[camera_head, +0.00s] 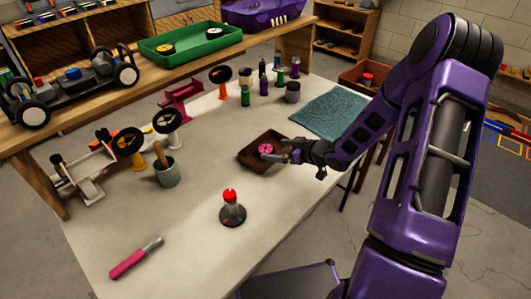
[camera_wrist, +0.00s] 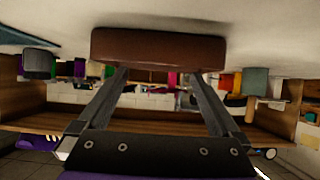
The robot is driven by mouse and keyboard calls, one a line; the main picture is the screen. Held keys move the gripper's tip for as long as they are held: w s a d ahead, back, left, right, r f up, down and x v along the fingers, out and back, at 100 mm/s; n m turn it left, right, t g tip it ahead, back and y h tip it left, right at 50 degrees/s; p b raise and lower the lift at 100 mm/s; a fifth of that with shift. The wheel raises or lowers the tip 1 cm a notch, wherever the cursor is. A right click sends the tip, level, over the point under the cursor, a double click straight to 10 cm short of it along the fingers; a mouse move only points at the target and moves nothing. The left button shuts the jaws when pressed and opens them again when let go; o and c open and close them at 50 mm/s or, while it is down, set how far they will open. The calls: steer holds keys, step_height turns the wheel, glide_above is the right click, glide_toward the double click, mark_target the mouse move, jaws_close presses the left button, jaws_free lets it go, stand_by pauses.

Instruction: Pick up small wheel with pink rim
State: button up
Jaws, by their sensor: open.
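The small wheel with the pink rim (camera_head: 266,149) lies in a shallow brown tray (camera_head: 249,158) on the light worktable. My gripper (camera_head: 291,150) is at the right side of the tray, low over the table, just right of the wheel. In the wrist view my gripper (camera_wrist: 158,76) has its two fingers spread apart with nothing between them. The fingers point at the brown tray's outer wall (camera_wrist: 158,47). The wheel is hidden in the wrist view.
Paint bottles (camera_head: 262,80) and a grey cup (camera_head: 292,92) are behind the tray. A teal cloth (camera_head: 330,111) lies behind right. A cup (camera_head: 166,173) stands left.

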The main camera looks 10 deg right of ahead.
mark_target(265, 148)
steer(key=b+x, duration=0.1)
steer(key=x, duration=0.4)
steer(key=shift+d+f, duration=0.15)
steer(key=shift+d, duration=0.05)
steer(key=c, duration=1.2)
steer(key=shift+o, duration=0.2)
